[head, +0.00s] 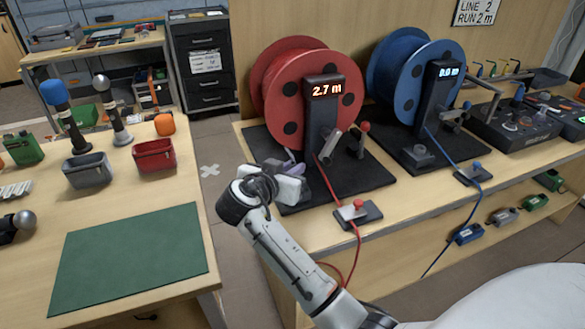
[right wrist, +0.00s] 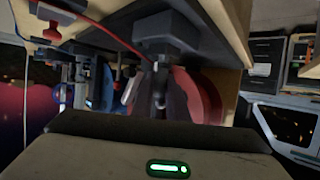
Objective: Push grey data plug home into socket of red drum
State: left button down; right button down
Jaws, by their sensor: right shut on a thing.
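The red drum (head: 283,88) stands on a black mat, with a dark upright in front showing 2.7 m. My right gripper (head: 296,166) is low at the drum's front left, beside the foot of that upright. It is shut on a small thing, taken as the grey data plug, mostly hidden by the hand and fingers. The socket is hidden too, so I cannot tell how far in the plug sits. In the right wrist view the red drum (right wrist: 197,98) shows upside down, behind dark finger shapes. My left gripper is out of view.
A red cable (head: 327,185) runs from the drum through a small red-knobbed block (head: 358,212) and over the bench edge. A blue drum (head: 408,80) reading 0.0 m stands to the right. A green mat (head: 130,255) lies clear on the left table.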

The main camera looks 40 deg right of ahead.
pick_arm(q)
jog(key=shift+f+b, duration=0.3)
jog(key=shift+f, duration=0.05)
pick_arm(e)
jog(key=shift+f, duration=0.45)
jog(key=c, duration=1.7)
grip_release()
jog(key=shift+o, duration=0.2)
